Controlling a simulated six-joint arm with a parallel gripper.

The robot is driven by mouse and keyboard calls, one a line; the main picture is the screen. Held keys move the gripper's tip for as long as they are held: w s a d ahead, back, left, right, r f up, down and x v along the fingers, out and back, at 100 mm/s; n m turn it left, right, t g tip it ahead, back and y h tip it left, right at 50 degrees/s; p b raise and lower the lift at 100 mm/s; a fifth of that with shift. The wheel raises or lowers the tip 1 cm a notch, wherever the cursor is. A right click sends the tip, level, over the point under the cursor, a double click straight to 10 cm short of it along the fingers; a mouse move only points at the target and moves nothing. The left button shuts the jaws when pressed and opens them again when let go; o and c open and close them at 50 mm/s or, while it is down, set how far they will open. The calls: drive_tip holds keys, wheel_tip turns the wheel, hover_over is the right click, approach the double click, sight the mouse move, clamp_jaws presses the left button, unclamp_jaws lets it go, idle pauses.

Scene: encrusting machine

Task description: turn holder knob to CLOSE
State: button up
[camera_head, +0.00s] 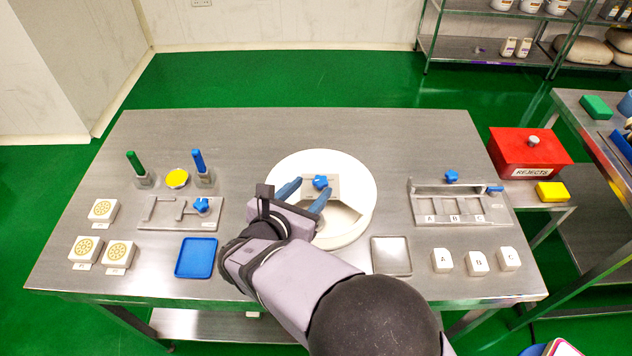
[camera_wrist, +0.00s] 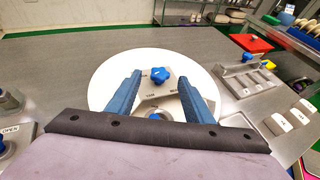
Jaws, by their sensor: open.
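My gripper (camera_head: 314,186) is open and empty over the round white disc (camera_head: 360,178) in the middle of the table. In the wrist view, its two blue fingers (camera_wrist: 160,80) stand apart on either side of a star-shaped blue knob (camera_wrist: 161,77) on the disc's metal plate. I cannot tell whether they touch it; the knob also shows in the head view (camera_head: 320,182). Another blue part (camera_wrist: 155,117) is partly hidden by my gripper. A metal plate at left (camera_head: 160,210) has a blue knob (camera_head: 201,205). An OPEN label shows at the wrist view's left edge. I cannot tell which is the holder knob.
A blue tray (camera_head: 196,258) and a grey tray (camera_head: 391,256) flank my arm. The back of the table is clear.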

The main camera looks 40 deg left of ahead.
sight(320, 181)
drive_tip(key=shift+x, duration=1.9)
clamp_jaws()
